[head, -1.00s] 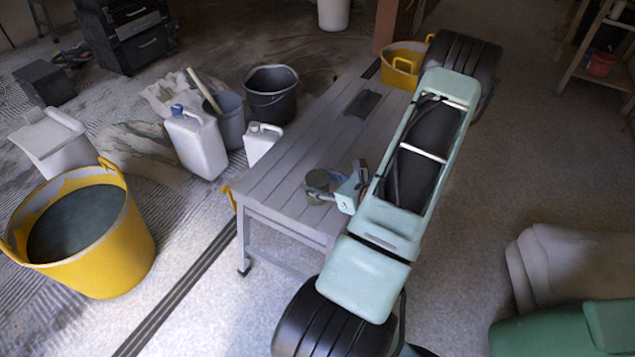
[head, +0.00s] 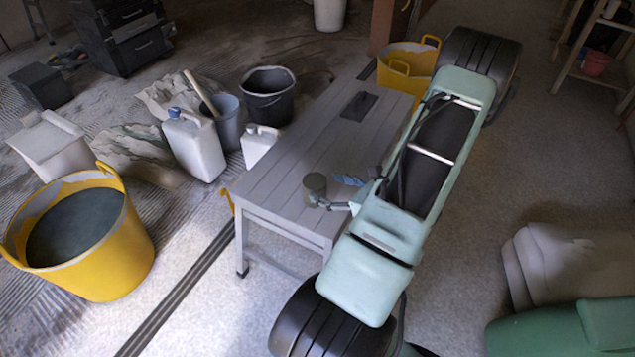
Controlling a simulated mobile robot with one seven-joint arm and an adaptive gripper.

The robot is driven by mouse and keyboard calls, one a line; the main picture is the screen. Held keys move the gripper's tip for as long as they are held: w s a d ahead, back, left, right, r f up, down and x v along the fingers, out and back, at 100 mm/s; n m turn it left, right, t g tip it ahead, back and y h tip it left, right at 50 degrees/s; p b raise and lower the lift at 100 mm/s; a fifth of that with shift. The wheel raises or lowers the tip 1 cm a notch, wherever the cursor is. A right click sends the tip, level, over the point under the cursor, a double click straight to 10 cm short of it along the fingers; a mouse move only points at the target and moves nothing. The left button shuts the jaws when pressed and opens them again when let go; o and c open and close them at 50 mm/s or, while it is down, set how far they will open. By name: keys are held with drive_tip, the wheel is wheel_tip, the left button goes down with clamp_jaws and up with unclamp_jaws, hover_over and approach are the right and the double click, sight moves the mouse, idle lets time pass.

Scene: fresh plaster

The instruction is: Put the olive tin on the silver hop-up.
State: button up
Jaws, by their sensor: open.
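The olive tin (head: 315,186) stands upright on the silver hop-up (head: 268,188), near its front right part. The hop-up is a grey slatted platform on metal legs. My gripper (head: 328,203) is open beside the tin, low over the slats on its right side. One finger shows close to the tin's lower right; my arm hides much of the rest. The tin looks unheld, but I cannot tell whether a finger still touches it.
A large yellow tub (head: 110,240) is farther left. Another yellow tub (head: 408,68) stands behind.

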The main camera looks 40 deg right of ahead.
drive_tip(key=v, duration=0.6)
drive_tip(key=shift+p, duration=0.45)
drive_tip(key=shift+s+a+r, duration=0.1)
